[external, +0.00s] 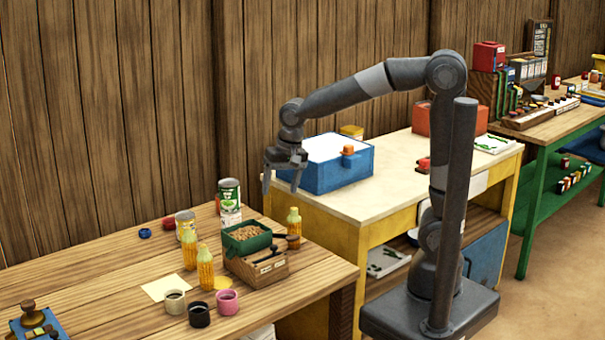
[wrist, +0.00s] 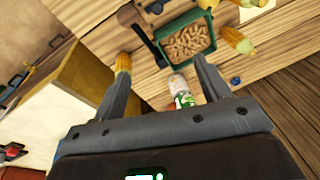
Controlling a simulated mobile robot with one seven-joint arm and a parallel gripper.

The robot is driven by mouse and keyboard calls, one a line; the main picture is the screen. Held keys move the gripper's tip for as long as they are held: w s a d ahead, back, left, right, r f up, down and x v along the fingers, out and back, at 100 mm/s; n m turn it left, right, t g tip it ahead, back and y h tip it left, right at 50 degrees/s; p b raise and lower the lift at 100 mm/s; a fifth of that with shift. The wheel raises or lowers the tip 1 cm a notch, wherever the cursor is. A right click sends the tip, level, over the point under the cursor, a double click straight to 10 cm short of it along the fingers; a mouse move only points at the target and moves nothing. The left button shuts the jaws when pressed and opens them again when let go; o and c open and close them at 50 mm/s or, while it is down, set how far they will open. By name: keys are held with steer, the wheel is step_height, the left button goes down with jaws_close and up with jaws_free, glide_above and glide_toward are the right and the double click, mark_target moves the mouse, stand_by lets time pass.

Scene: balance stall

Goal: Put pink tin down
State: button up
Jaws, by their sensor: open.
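The pink tin (external: 227,302) stands upright on the wooden table near its front edge, beside a black tin (external: 199,315). I cannot make out the pink tin in the wrist view. My gripper (external: 282,186) is open and empty, raised above the gap between the wooden table and the pale-topped table, well apart from the pink tin. In the wrist view its two fingers (wrist: 160,80) are spread wide with nothing held between them. A can with a green label (external: 229,191) shows beyond and below the fingers in the wrist view (wrist: 182,90).
A cream tin (external: 174,302), yellow corn-like bottles (external: 205,268) and a green tray of brown pieces (external: 247,238) stand near the pink tin. A blue box (external: 330,165) sits on the pale-topped table (external: 400,185). The wooden table's (external: 85,265) left middle is mostly clear.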

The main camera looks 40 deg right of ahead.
steer(key=s+d+r+t, duration=0.1)
steer(key=s+d, duration=0.3)
steer(key=d, duration=0.3)
steer(key=s+d+r+n+t+h, duration=0.1)
steer(key=s+d, duration=0.3)
steer(key=d, duration=0.4)
steer(key=s+d+r+n+t, duration=0.1)
steer(key=s+d, duration=0.3)
steer(key=d, duration=0.4)
steer(key=shift+s+d+r, duration=0.15)
steer(key=shift+s+r, duration=0.1)
steer(key=shift+r, duration=0.25)
steer(key=shift+o, duration=0.5)
steer(key=shift+s+d+f+n+t, duration=0.1)
steer(key=shift+s+d+n+t, duration=0.2)
steer(key=shift+s, duration=0.15)
